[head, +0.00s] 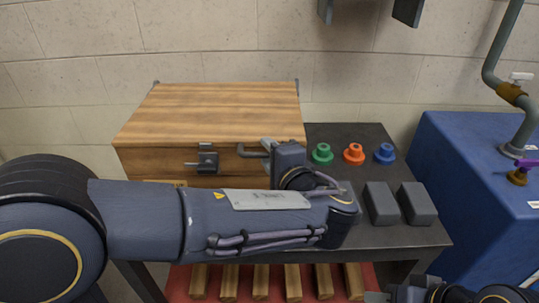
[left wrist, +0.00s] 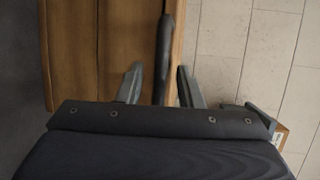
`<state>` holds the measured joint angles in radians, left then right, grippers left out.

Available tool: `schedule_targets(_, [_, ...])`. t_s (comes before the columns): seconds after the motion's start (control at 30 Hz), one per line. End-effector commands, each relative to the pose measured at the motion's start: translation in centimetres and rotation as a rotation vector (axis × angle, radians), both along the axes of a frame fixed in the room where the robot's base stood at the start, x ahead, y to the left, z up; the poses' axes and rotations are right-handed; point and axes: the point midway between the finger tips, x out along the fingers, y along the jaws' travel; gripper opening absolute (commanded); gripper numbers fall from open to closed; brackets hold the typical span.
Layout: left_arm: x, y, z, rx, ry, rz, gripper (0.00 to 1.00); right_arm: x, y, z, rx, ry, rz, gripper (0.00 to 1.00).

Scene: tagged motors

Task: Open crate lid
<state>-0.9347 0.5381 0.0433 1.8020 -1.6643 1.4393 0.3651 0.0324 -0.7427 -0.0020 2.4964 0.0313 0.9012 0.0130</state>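The wooden crate stands at the left of the dark table, and its lid (head: 215,110) lies flat and closed. A dark metal latch (head: 205,160) is on its front; I cannot tell whether it is fastened. A dark bar handle (head: 250,153) sticks out of the front, right of the latch. My left gripper (head: 268,147) is at this handle. In the left wrist view the open fingers (left wrist: 159,88) stand on either side of the handle (left wrist: 165,50), with gaps visible. My left arm hides the lower crate front. My right gripper (head: 385,296) shows only partly at the bottom edge.
Green (head: 322,153), orange (head: 354,153) and blue (head: 385,153) motors stand on the table (head: 345,135) right of the crate. Two grey blocks (head: 398,204) sit in front of them. A blue cabinet (head: 465,170) with a pipe stands at the right. A tiled wall is behind.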

Motion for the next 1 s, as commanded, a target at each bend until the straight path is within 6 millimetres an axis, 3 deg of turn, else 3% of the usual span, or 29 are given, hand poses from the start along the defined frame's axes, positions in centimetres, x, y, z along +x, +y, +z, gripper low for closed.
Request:
schedule_targets(0.3, [0.3,0.1,-0.1,0.000,0.001,0.000,0.32,0.0,0.0,0.0,0.000,0.000,0.000,0.36])
schedule_targets(0.57, [0.3,0.1,-0.1,0.000,0.001,0.000,0.00,0.0,0.0,0.0,0.000,0.000,0.000,0.36])
schedule_targets(0.87, [0.3,0.1,0.0,0.000,0.002,0.000,0.00,0.0,0.0,0.1,0.000,0.000,0.000,0.36])
schedule_targets(1.0, [0.3,0.2,0.9,-0.001,0.015,0.000,0.00,0.0,0.0,1.0,0.000,0.000,0.000,0.36])
